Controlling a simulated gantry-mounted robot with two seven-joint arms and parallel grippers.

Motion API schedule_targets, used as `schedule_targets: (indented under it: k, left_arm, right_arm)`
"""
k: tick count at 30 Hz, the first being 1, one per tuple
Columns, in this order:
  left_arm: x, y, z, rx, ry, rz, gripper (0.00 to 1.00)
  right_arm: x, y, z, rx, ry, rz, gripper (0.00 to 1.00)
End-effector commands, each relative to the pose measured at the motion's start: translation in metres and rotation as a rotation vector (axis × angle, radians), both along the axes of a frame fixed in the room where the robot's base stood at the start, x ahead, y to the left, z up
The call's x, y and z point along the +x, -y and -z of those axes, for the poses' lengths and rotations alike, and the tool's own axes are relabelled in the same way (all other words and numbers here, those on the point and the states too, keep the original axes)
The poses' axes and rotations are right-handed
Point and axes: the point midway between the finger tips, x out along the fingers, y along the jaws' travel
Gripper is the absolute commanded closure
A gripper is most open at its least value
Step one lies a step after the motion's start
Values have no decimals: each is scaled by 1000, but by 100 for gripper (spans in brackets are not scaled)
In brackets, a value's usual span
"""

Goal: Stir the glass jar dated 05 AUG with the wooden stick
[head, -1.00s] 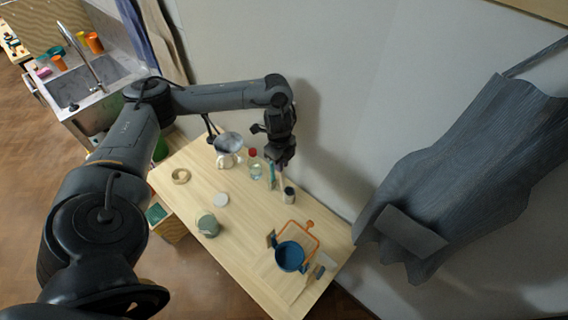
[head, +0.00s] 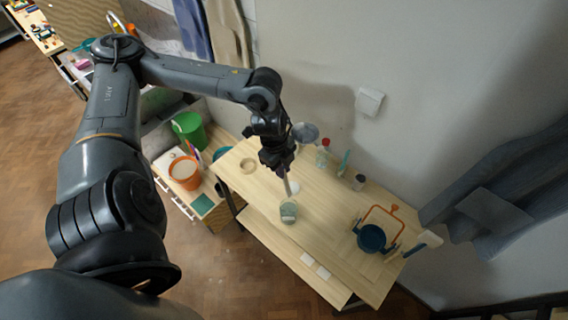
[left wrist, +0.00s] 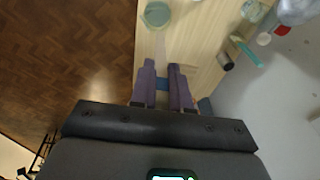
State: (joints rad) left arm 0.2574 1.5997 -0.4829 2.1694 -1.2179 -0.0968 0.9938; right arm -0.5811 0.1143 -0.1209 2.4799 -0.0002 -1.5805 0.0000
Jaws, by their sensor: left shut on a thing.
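My left gripper (head: 280,168) is shut on the wooden stick (head: 287,186), which points down from the fingers. The glass jar (head: 288,213), with greyish-green contents, stands on the light wooden table (head: 325,215) near its front edge. The stick's lower end shows just above the jar's rim in the head view; I cannot tell whether it is over the opening. The left wrist view shows my two purple fingers (left wrist: 164,88) and the jar (left wrist: 157,15) ahead of them. No date is readable on the jar. My right gripper is not in view.
The wall is behind.

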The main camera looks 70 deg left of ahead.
Motion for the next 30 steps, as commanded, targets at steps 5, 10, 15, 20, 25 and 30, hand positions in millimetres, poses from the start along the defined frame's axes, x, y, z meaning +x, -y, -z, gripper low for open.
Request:
schedule_targets:
  k: [5,10,15,20,25,30]
  left_arm:
    - [-1,0,4,0,0,0,100]
    - [-4,-1,13,0,-1,0,100]
    - [-6,-3,23,0,-1,0,100]
    - [-10,-6,36,1,-1,1,100]
    - [-13,-8,48,1,0,1,100]
    - [-12,-7,61,-3,-1,1,100]
  right_arm:
    - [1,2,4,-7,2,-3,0]
    - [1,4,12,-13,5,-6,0]
    - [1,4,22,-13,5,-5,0]
    - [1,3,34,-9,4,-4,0]
    - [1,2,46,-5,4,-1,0]
    - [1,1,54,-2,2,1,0]
